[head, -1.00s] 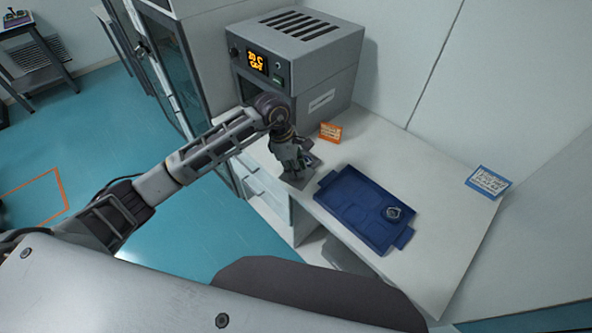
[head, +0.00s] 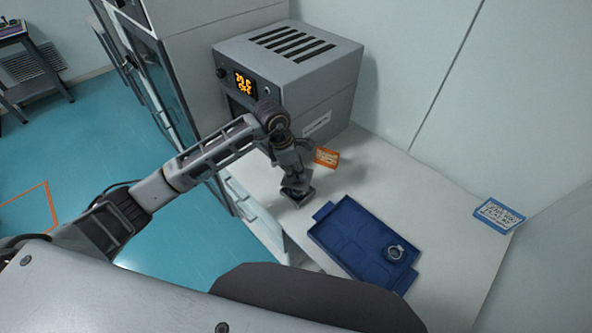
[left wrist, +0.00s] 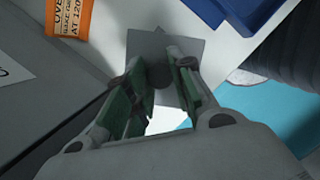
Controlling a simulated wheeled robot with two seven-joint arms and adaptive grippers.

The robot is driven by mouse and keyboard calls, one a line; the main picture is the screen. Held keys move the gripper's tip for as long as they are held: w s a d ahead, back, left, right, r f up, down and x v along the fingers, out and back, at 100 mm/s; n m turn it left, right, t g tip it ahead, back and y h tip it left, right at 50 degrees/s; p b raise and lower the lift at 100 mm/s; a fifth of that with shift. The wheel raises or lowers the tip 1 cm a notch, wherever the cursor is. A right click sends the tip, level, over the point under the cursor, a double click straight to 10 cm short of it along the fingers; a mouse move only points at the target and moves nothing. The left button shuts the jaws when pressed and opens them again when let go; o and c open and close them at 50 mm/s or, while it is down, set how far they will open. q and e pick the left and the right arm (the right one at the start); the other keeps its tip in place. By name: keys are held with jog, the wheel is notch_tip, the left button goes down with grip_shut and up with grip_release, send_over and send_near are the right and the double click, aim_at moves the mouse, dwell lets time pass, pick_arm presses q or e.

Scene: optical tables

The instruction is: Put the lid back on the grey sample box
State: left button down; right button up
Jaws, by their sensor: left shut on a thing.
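My left gripper (head: 297,184) points down at the table's front edge, beside the grey oven. It is shut on the dark round knob of a flat, square grey lid (head: 298,200). In the left wrist view, the lid (left wrist: 192,50) lies across the space beyond my fingers (left wrist: 160,77), with the knob between them. I cannot make out the grey sample box; the lid and gripper cover that spot. I cannot tell whether the lid is resting on something or held just above it. My right gripper is not in view.
A blue compartment tray (head: 345,240) lies to the right, with a round ringed grey item (head: 394,253) in its right part. A blue card (head: 498,215) is at the far right. The table between is clear.

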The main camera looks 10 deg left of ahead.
pick_arm(q)
jog(key=shift+s+r, duration=0.1)
jog(key=shift+r, duration=0.05)
jog(key=shift+f, duration=0.55)
jog(key=shift+f+b, duration=0.55)
jog(key=shift+f, duration=0.2)
jog(key=shift+f+b, duration=0.35)
jog(key=shift+f, duration=0.4)
jog(key=shift+f+b, duration=0.95)
jog(key=shift+f, duration=0.2)
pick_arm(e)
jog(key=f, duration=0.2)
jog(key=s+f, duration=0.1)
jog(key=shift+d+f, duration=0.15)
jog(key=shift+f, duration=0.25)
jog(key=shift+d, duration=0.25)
